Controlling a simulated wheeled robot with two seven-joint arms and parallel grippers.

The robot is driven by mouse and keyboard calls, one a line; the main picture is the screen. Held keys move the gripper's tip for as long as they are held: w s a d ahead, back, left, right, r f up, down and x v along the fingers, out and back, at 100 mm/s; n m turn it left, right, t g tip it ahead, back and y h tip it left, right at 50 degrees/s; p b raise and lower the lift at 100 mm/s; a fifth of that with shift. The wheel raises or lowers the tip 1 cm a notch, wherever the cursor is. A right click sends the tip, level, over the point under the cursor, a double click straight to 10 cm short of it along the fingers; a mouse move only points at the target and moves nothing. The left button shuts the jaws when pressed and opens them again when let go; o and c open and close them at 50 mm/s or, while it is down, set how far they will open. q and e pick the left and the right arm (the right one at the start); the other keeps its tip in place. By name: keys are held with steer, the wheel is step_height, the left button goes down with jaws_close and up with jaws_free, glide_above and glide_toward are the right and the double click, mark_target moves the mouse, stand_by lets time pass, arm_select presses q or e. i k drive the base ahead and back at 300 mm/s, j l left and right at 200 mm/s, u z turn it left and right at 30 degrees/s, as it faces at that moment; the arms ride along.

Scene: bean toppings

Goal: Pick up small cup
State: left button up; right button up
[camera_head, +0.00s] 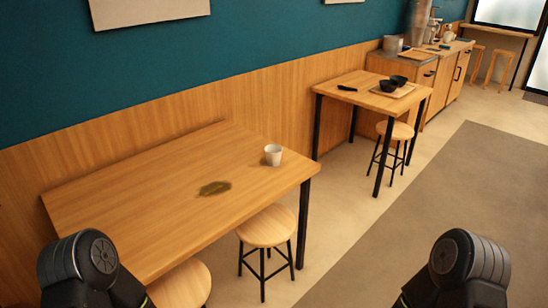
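A small whitish cup (273,155) stands upright near the right end of the nearer wooden table (150,180). A dark flat patch (214,188) lies on the same table to the left of the cup and nearer to me; I cannot tell what it is. Parts of my two arms show at the bottom left and bottom right corners, well apart from the cup. Neither gripper is in view.
Stools (265,228) stand at the near side of the table. A second table (345,83) farther back holds a tray (407,92) with two black bowls (389,86). Wooden cabinets (425,75) stand behind it. The floor (440,200) to the right is clear.

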mark_target(274, 156)
steer(key=i+j, duration=0.7)
steer(key=i, duration=0.15)
steer(key=z, duration=1.45)
